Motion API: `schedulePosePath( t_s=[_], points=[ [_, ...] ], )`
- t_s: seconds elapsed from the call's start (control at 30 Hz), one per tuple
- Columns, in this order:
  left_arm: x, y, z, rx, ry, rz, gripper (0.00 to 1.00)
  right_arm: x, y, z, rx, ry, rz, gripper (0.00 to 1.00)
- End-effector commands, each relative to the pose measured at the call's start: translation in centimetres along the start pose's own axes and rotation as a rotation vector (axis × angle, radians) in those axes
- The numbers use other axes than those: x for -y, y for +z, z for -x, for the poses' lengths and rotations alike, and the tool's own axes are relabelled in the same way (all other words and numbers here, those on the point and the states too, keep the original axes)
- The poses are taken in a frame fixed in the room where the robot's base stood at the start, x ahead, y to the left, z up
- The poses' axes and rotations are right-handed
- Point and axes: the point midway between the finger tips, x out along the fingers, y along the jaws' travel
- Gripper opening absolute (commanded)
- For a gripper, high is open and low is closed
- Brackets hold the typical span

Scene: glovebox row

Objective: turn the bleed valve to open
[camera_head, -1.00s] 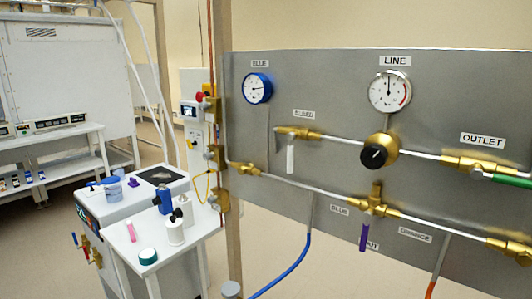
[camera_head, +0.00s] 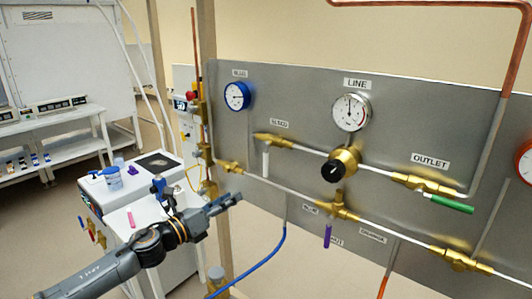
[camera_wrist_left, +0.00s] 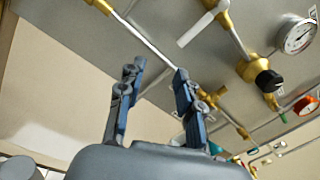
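The bleed valve is a brass fitting (camera_head: 274,140) with a white lever handle (camera_head: 265,163) hanging straight down, below a label that appears to read BLEED (camera_head: 280,123). In the left wrist view its white handle (camera_wrist_left: 198,29) shows at the top, beyond my gripper. My left gripper (camera_head: 232,199) is in front of the panel's lower left, below and left of the white handle and apart from it. Its two fingers (camera_wrist_left: 158,72) are spread open with nothing between them. My right gripper is not in view.
The grey panel (camera_head: 400,120) also carries a blue gauge (camera_head: 237,97), a LINE gauge (camera_head: 351,112), a black regulator knob (camera_head: 333,171), a purple handle (camera_head: 327,236) and a green handle (camera_head: 452,204). A blue hose (camera_head: 262,264) hangs below. A white cart (camera_head: 128,220) stands at left.

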Motion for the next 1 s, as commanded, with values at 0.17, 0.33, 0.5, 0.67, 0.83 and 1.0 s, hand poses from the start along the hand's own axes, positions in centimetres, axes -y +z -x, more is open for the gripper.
schedulePosePath(
  t_s=[0.17, 0.33, 0.5, 0.67, 0.83, 1.0],
  points=[
    [3.3, 5.1, 0.8, -0.054, -0.102, -0.379, 0.35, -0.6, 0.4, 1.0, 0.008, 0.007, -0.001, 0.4],
    [3.7, 6.0, 0.7, -0.074, -0.126, -0.479, 0.35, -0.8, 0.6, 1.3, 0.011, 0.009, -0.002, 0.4],
    [4.1, 5.9, -1.7, -0.074, -0.128, -0.478, 0.35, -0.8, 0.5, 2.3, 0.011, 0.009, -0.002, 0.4],
    [4.5, 5.6, -5.2, -0.074, -0.127, -0.475, 0.35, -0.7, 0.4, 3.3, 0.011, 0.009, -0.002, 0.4],
    [4.8, 5.2, -8.7, -0.072, -0.125, -0.473, 0.35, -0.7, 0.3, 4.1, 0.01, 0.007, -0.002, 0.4],
    [4.9, 4.8, -11.2, -0.072, -0.124, -0.475, 0.35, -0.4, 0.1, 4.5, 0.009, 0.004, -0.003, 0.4]
  ],
)
